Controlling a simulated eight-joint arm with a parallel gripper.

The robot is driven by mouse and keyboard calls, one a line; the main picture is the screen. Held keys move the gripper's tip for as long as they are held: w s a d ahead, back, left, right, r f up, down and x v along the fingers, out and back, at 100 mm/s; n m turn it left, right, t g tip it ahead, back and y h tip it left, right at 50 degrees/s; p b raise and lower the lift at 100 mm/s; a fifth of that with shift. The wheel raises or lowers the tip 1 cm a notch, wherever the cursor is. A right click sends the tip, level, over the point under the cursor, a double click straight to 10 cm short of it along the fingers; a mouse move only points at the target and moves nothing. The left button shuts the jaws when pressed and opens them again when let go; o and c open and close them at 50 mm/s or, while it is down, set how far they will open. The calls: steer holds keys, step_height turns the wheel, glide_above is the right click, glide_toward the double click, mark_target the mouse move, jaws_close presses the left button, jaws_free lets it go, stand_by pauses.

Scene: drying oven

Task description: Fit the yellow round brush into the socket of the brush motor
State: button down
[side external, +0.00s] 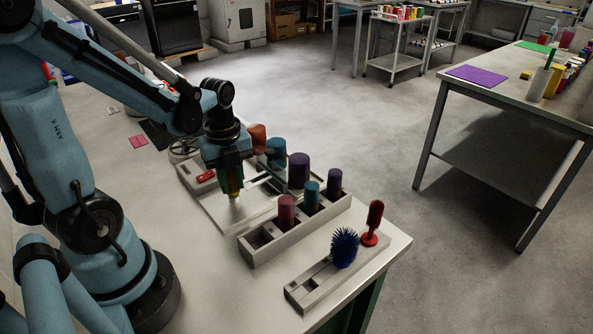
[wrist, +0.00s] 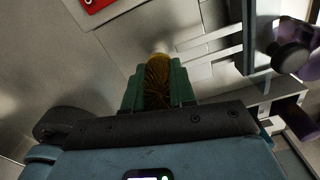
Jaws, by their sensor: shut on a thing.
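My gripper (side external: 232,186) is shut on the yellow round brush (side external: 235,197), above a pale, flat panel on the bench. The brush also shows in the wrist view (wrist: 157,82), its brown-yellow bristles between the green fingers (wrist: 157,90) and its pale end pointing away from my gripper. A red part with a white mark (side external: 206,176) lies left of my gripper; it shows at the top of the wrist view (wrist: 100,6). I cannot tell whether it belongs to the brush motor. The motor's socket cannot be made out.
A grey rack (side external: 262,254) holds maroon (side external: 287,211), teal (side external: 312,197) and purple (side external: 334,183) cylinders. A front holder (side external: 312,290) carries a dark blue round brush (side external: 344,247); a red-handled tool (side external: 375,222) stands beside it. A larger purple cylinder (side external: 298,170) stands behind the rack.

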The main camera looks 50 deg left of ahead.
steer(key=shift+f, duration=0.45)
steer(key=c, duration=0.8)
jaws_free()
steer(key=shift+c, duration=0.2)
steer(key=shift+w, duration=0.1)
steer(key=shift+r, duration=0.1)
steer(key=shift+s+r, duration=0.2)
steer(key=shift+r, duration=5.75)
steer(key=shift+w+d+f+n, duration=0.15)
steer(key=shift+d+n, duration=0.25)
steer(key=shift+n, duration=0.3)
steer(key=w+d+n+t, duration=0.1)
steer(key=d+n+t, duration=0.2)
steer(key=n, duration=0.6)
steer(key=w+d+f+n+t, duration=0.1)
steer(key=d+n+t, duration=0.3)
steer(key=n, duration=0.6)
steer(key=shift+w+d+f, duration=0.15)
steer(key=shift+w+d, duration=0.3)
steer(key=shift+d, duration=0.65)
